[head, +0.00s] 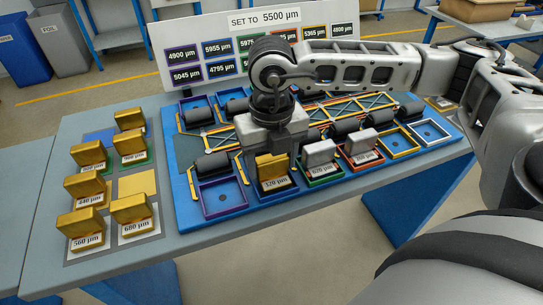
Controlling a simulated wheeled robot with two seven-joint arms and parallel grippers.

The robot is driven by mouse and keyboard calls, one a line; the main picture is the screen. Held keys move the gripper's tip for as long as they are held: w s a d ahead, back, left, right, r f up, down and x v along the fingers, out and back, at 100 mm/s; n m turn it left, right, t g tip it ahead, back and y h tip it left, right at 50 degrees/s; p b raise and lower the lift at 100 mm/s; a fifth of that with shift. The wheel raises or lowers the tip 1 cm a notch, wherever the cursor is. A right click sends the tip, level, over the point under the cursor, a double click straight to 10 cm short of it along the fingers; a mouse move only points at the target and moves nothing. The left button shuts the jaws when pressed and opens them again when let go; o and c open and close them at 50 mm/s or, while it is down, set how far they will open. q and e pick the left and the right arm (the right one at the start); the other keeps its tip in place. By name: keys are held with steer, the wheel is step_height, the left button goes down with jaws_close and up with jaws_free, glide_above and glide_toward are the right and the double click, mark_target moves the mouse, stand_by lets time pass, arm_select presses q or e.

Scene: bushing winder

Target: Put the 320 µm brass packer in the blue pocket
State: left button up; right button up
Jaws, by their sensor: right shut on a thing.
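The brass packer labelled 320 µm (273,172) is at the front row of the blue board (188,190), in or just over the pocket between the purple-rimmed pocket (222,198) and the green-rimmed one (314,180). That pocket's rim is mostly hidden and its colour is hard to tell against the blue board. My right gripper (273,154) comes down from above and is shut on this packer, its fingers largely hidden by its own body. The packer looks about upright. My left gripper is not in view.
Several brass packers (130,207) stand on labelled pads at the left of the table, with one bare tan pad. Grey packers (362,143) fill the green and red pockets. Yellow (400,139) and white (431,132) pockets are empty. Dark cylinders and a "SET TO 5500 µm" sign (250,25) are behind.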

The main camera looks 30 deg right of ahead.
mark_target(271, 158)
steer(key=shift+f, duration=0.1)
steer(key=shift+f+b, duration=0.3)
steer(key=shift+b, duration=0.05)
steer(key=o, duration=1.1)
steer(key=shift+r, duration=0.1)
steer(key=shift+o, duration=0.2)
steer(key=shift+r+p, duration=0.2)
steer(key=shift+p, duration=0.1)
steer(key=shift+r, duration=0.25)
step_height(271, 158, up, 12)
steer(key=b, duration=0.1)
steer(key=shift+f, duration=0.2)
